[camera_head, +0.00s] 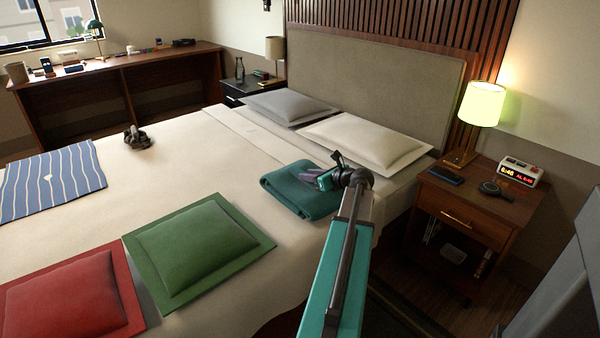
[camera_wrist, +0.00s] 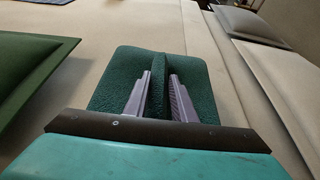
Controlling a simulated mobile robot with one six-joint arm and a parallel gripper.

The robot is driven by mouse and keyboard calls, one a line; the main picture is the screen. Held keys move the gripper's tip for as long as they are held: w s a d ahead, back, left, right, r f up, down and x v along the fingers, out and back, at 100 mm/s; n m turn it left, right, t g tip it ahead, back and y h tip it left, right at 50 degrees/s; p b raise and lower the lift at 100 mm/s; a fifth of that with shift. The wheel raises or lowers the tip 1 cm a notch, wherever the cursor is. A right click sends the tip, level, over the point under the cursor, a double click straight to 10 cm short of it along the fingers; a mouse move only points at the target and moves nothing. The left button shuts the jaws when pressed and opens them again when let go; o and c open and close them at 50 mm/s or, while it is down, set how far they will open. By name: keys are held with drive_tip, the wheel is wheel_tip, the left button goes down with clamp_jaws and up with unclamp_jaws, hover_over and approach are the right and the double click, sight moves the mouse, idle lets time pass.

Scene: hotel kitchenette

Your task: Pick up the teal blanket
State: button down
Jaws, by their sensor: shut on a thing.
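The teal blanket (camera_head: 292,196) lies folded on the bed near its right edge, below the white pillow. It also fills the middle of the wrist view (camera_wrist: 196,72). My gripper (camera_head: 326,181) is at the blanket in the head view. In the wrist view my gripper (camera_wrist: 159,82) has its two fingers on either side of a raised ridge of the blanket, shut on that ridge. The rest of the blanket appears to lie on the bed. My wrist hides part of its right side in the head view.
A green cushion (camera_head: 197,250) and a red cushion (camera_head: 68,302) lie nearer on the bed (camera_head: 185,165). A white pillow (camera_head: 367,143) and a grey pillow (camera_head: 287,106) are by the headboard. The nightstand (camera_head: 470,218) with a lit lamp (camera_head: 482,104) stands right.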

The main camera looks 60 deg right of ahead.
sight(329, 194)
drive_tip(key=s+a, duration=0.1)
drive_tip(key=s, duration=0.2)
drive_tip(key=s+a, duration=0.1)
drive_tip(key=s, duration=0.2)
drive_tip(key=s+a+r+p, duration=0.1)
drive_tip(key=s, duration=0.2)
drive_tip(key=shift+s, duration=0.25)
drive_tip(key=shift+w+a, duration=0.1)
